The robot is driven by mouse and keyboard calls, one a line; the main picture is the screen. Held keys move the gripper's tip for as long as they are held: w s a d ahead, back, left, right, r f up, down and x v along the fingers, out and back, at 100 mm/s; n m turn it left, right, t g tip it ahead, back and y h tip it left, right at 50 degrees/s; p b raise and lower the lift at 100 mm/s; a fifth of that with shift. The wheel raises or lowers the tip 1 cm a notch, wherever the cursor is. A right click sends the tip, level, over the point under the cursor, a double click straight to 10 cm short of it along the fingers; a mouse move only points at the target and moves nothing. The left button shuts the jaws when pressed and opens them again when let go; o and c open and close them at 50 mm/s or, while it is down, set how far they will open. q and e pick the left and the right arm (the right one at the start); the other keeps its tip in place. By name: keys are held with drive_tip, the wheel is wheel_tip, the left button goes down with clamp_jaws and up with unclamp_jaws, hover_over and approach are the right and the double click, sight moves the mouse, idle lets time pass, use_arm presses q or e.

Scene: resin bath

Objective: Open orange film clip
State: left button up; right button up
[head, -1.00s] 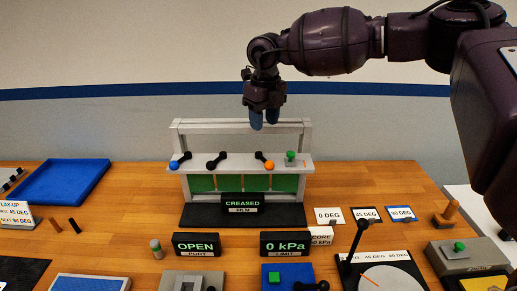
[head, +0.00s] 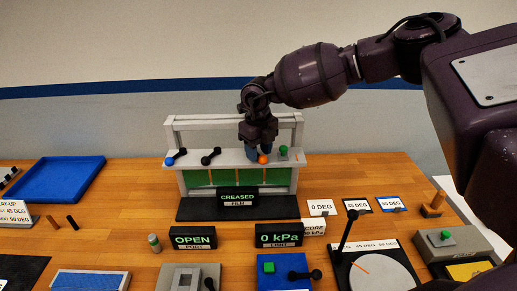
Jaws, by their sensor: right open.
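The orange film clip (head: 262,159) is a lever with an orange knob on the grey shelf of the film frame (head: 226,158). Its dark handle is hidden behind my right gripper (head: 260,152). A blue-knobbed clip (head: 175,157) and a black-knobbed clip (head: 210,156) sit to the left on the same shelf. My left gripper is out of view.
A green button (head: 283,151) stands on the shelf right of the orange knob. A "CREASED" sign (head: 238,197) stands before the frame. "OPEN" (head: 194,238) and "0 kPa" (head: 279,236) signs stand in front. A blue tray (head: 57,181) lies at left.

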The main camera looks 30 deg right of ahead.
drive_tip(key=shift+f, duration=0.1)
drive_tip(key=c, duration=0.7)
use_arm(q)
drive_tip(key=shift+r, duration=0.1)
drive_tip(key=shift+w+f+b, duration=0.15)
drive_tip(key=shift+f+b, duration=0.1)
drive_tip(key=shift+b, duration=0.15)
use_arm(e)
drive_tip(key=shift+a+m, duration=0.1)
drive_tip(key=shift+m, duration=0.5)
